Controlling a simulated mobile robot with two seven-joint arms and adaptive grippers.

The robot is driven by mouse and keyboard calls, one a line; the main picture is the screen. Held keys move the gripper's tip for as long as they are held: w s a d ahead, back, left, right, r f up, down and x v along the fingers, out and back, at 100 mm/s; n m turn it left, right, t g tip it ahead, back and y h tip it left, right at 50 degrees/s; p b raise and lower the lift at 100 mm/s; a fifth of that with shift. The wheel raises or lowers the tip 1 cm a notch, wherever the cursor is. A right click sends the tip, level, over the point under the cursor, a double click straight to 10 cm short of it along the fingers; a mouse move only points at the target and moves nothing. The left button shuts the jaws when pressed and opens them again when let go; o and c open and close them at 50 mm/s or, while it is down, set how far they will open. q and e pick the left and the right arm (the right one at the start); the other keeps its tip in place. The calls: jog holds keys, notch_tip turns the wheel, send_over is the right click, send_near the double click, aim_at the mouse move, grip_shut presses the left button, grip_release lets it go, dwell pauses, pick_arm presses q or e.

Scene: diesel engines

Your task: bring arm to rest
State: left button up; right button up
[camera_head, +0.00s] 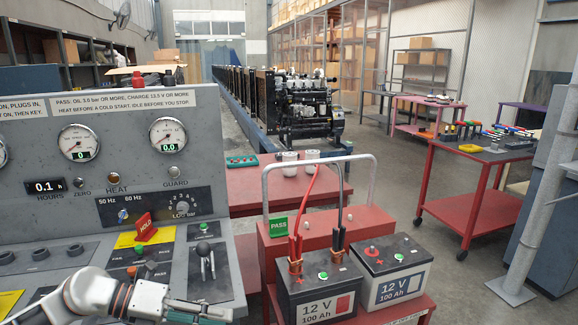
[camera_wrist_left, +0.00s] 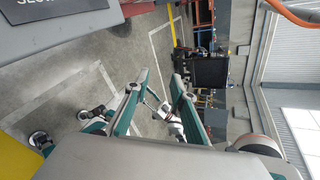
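My left arm (camera_head: 95,292) comes in at the bottom left of the head view, low in front of the grey control panel (camera_head: 110,220). My left gripper (camera_head: 205,314) is at the bottom edge, below the panel's lever, and is partly cut off. In the left wrist view the two teal-edged fingers (camera_wrist_left: 160,82) stand apart with nothing between them, and floor shows through the gap.
An engine (camera_head: 308,106) and red tables are behind; open floor lies between.

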pick_arm(q)
jog(key=s+d+n+t+h, duration=0.2)
jog(key=d+n+t+h, duration=0.2)
jog(key=d+n, duration=0.3)
jog(key=s+a+f+n+t+y, duration=0.2)
jog(key=a+f+n+t+y, duration=0.3)
jog(key=f+n, duration=0.5)
jog(key=s+a+f+n+t+y, duration=0.3)
jog(key=f+n+y, duration=0.35)
jog(key=n, duration=0.55)
jog(key=s+a+f+n+g+y, duration=0.2)
jog(key=s+a+f+n+g, duration=0.1)
jog(key=s+f, duration=0.7)
notch_tip(320, 180, down, 2)
jog(key=shift+f+n+g, duration=0.1)
jog(key=shift+n+g, duration=0.5)
jog(key=shift+n, duration=0.3)
jog(key=shift+y, duration=0.25)
